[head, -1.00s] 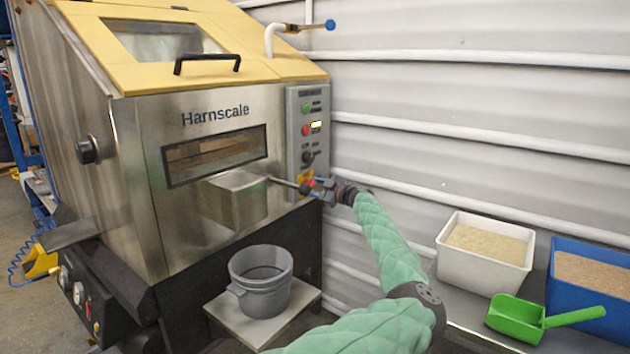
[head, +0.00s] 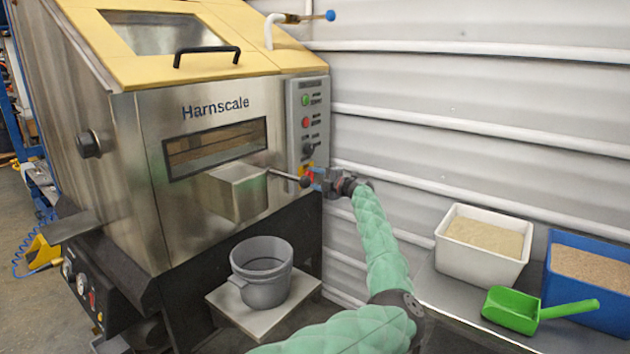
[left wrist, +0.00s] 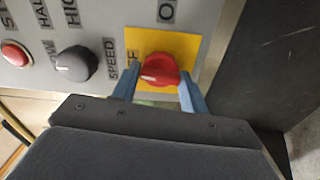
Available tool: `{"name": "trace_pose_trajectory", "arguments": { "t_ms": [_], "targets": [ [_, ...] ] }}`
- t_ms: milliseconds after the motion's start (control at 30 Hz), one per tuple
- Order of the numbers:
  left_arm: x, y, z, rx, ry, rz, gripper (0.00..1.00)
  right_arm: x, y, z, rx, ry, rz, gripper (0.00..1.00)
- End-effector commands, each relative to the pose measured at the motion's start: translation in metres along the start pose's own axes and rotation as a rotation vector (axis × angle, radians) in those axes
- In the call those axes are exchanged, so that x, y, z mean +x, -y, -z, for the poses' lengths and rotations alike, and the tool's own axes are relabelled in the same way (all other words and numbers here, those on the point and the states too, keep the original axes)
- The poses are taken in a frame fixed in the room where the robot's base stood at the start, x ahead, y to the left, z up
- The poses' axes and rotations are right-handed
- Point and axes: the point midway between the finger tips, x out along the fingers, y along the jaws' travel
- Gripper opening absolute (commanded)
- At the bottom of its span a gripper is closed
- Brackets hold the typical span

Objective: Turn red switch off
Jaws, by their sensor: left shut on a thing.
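The red switch (left wrist: 160,68) is a round knob on a yellow plate (left wrist: 186,45) on the grey control panel (head: 307,115). In the left wrist view its white mark is on the left side of the knob, toward a partly hidden label ending in F. Another label starting with O shows above the plate. My left gripper (left wrist: 159,88) has its blue fingers on both sides of the knob and is shut on it. In the head view the gripper (head: 318,180) is at the panel's lower end. My right gripper is not in view.
A metal hopper spout (head: 238,192) and its rod sit left of the gripper. A grey bucket (head: 262,285) stands below. A dark speed knob (left wrist: 75,63) is beside the switch. A white bin (head: 478,262), blue bin (head: 590,302) and green scoop (head: 515,310) are at right.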

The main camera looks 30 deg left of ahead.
Motion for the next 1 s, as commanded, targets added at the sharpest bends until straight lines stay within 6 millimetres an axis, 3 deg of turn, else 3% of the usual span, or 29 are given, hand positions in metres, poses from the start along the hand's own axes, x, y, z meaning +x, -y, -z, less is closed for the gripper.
{"name": "trace_pose_trajectory", "arguments": {
  "t_ms": [300,833,867,967,1000],
  "targets": [
    [-0.0001,0.0035,0.0004,-0.115,-0.002,0.003,0.21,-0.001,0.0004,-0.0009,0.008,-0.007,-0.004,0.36],
    [-0.0002,0.0042,0.0005,-0.138,-0.003,0.004,0.21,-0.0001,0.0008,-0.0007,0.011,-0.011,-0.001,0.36],
    [-0.0002,0.0042,0.0005,-0.138,-0.003,0.004,0.46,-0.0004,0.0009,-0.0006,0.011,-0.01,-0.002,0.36],
    [-0.0003,0.0039,0.0004,-0.138,-0.002,0.003,0.65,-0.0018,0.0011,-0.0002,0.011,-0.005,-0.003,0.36],
    [-0.0002,0.0034,0.0004,-0.138,-0.002,0.003,0.66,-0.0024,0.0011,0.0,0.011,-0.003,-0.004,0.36]
  ]
}}
